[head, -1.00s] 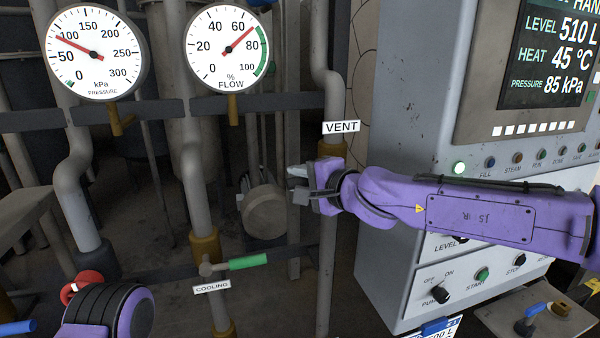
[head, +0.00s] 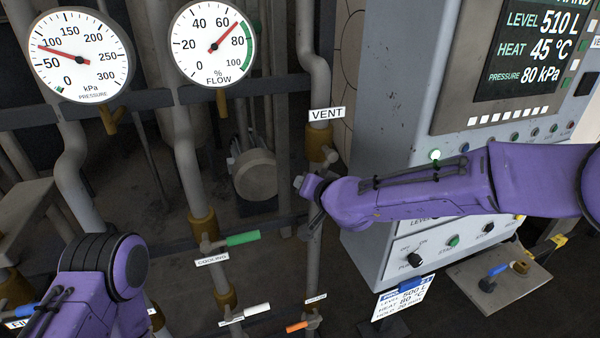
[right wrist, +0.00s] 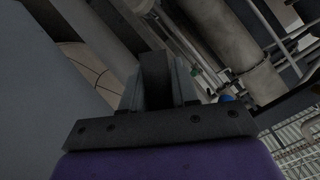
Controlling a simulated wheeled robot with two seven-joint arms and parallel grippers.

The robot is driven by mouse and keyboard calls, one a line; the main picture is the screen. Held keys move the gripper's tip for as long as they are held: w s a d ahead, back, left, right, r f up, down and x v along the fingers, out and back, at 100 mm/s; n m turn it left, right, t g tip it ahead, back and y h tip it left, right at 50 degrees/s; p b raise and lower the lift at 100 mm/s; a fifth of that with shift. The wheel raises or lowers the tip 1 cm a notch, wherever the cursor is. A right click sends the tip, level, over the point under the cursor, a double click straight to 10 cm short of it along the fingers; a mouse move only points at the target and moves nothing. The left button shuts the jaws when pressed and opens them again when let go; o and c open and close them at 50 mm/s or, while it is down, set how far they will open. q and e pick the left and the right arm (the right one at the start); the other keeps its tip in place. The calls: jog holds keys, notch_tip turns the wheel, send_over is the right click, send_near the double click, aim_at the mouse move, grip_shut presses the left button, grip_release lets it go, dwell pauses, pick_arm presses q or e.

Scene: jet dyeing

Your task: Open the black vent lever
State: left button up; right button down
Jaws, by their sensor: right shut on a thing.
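The VENT label (head: 326,114) is on a vertical grey pipe, just above a brass vent valve (head: 319,142). My right gripper (head: 308,187) is just below that valve, beside the pipe. In the right wrist view a black bar, the vent lever (right wrist: 155,80), stands between the two grey fingers, and the gripper is shut on it. In the head view my wrist and gripper hide most of the lever, so its exact angle cannot be told. My left arm shows at the lower left, but its gripper is not in view.
The grey control cabinet (head: 390,160) stands close to the right of the pipe; its screen reads 80 kPa. The pressure gauge (head: 78,55) and flow gauge (head: 213,43) are at upper left. A green cooling handle (head: 243,239), a white handle (head: 257,309) and an orange handle (head: 297,327) are lower down.

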jog(key=shift+w+d+f+n+t+h+p, duration=0.2)
jog(key=shift+d+n+h+p, duration=0.25)
jog(key=shift+d+n, duration=0.15)
jog(key=shift+w+d+f+n+t+h+p, duration=0.15)
jog(key=shift+w+d+f+n+h+p, duration=0.1)
jog(key=shift+d+n+h+p, duration=0.3)
jog(key=shift+w+d+f+n+t+h+p, duration=0.25)
jog(key=shift+d+n, duration=0.2)
jog(key=shift+d, duration=0.3)
jog(key=shift+s, duration=0.1)
jog(key=c, duration=0.9)
grip_release()
jog(key=shift+c, duration=0.2)
jog(key=b+v, duration=0.2)
jog(key=v, duration=0.8)
jog(key=shift+s, duration=0.2)
